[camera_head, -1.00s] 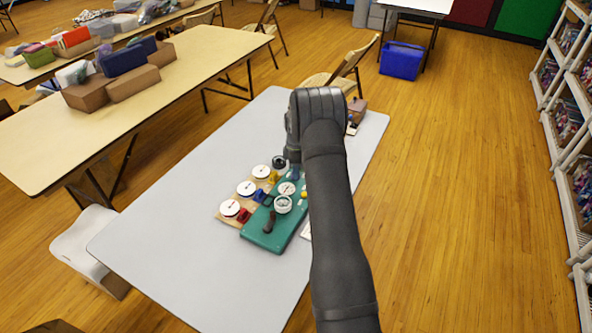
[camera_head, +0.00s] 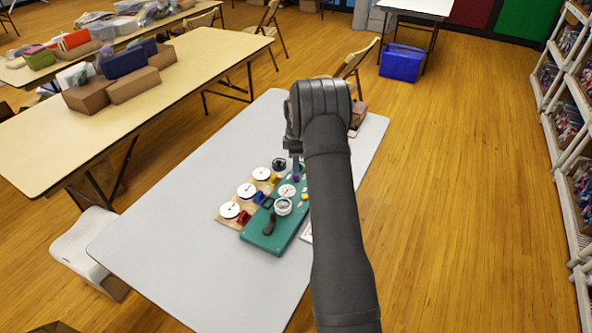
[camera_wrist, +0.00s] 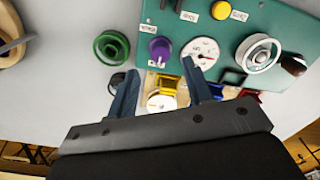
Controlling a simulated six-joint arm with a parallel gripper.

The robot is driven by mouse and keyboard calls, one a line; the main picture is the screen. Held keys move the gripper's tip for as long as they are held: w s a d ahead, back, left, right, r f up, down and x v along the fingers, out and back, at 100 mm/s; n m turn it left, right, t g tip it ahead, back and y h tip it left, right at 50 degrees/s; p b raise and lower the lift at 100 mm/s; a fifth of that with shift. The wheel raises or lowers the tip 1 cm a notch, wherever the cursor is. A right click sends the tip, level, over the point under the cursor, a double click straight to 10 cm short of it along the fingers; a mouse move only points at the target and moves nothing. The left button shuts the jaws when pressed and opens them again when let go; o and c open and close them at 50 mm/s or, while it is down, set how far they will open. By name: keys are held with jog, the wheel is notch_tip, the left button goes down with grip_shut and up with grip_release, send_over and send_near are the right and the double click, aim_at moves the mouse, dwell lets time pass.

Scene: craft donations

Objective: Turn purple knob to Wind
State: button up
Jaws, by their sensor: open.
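The purple knob (camera_wrist: 160,49) stands on the teal panel (camera_wrist: 245,75) in the wrist view. Small white labels sit around it; their upside-down words are too small to read surely, so I cannot tell which setting the knob points to. In the head view the knob (camera_head: 296,178) shows just below my gripper (camera_head: 296,163). In the wrist view my gripper (camera_wrist: 159,72) is open, with one blue-grey finger on either side of the knob's line. The knob appears beyond the fingertips, with nothing held between them. The finger's exact height above the panel is unclear.
The panel also bears a white dial (camera_wrist: 203,52), a yellow button (camera_wrist: 221,10) and a handwheel (camera_wrist: 260,53) with a dark handle. A green ring (camera_wrist: 111,47) lies beside the panel. The grey table (camera_head: 190,245) is clear at front left.

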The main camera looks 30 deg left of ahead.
aim_at(296, 176)
notch_tip(296, 176, up, 12)
jog(key=shift+w, duration=0.15)
dwell(0.3)
jog(key=f, duration=1.7)
jog(key=shift+s+f, duration=0.15)
jog(key=shift+s, duration=0.05)
